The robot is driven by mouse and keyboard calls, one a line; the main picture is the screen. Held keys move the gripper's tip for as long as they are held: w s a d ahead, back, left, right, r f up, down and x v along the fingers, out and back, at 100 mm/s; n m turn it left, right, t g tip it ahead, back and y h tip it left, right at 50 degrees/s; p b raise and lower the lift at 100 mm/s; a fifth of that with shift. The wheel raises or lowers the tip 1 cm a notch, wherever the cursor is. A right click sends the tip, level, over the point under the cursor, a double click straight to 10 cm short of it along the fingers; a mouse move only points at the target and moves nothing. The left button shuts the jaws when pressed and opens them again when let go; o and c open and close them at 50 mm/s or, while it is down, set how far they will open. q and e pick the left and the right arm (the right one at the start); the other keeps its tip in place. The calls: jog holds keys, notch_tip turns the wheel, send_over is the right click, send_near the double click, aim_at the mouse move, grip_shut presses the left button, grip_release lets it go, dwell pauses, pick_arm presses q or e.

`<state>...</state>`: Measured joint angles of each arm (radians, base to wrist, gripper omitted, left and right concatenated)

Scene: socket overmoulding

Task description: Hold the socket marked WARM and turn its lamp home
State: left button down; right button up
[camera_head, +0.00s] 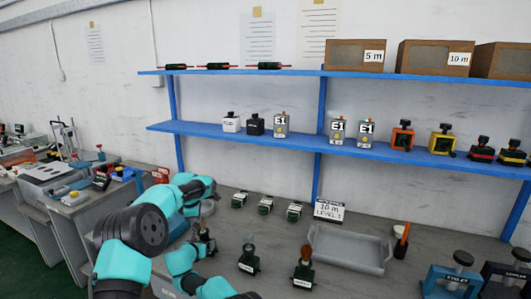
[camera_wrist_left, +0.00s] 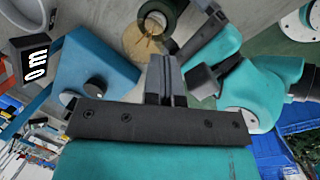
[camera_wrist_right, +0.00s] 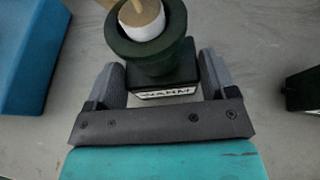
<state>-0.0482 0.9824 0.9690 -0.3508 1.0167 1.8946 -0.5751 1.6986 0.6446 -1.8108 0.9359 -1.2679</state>
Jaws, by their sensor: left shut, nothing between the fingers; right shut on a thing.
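The socket marked WARM (camera_wrist_right: 168,92) is a dark green cup on a dark block, upright on the bench. Its lamp has a white collar (camera_wrist_right: 145,22) and a tan upper part, cut off by the right wrist view's edge. My right gripper (camera_wrist_right: 165,80) is shut on the block, one finger on each side. In the head view this socket (camera_head: 204,240) is partly hidden by my arms.
A blue box (camera_wrist_right: 28,45) stands left of the socket. Two similar sockets (camera_head: 249,260) (camera_head: 304,270) stand to its right. A grey tray (camera_head: 350,262) lies further right.

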pick_arm(q)
jog(key=shift+a, duration=0.15)
dwell(0.3)
jog(key=shift+s, duration=0.1)
jog(key=shift+s+a, duration=0.1)
jog(key=shift+s, duration=0.15)
dwell(0.3)
jog(key=r, duration=0.6)
jog(key=shift+w+a, duration=0.15)
jog(key=shift+a, duration=0.1)
jog(key=shift+w+d+r, duration=0.15)
jog(key=shift+d+r, duration=0.1)
jog(key=shift+d, duration=0.4)
jog(key=shift+w+d+r, duration=0.15)
jog(key=shift+d+r, duration=0.1)
jog(key=shift+d, duration=0.35)
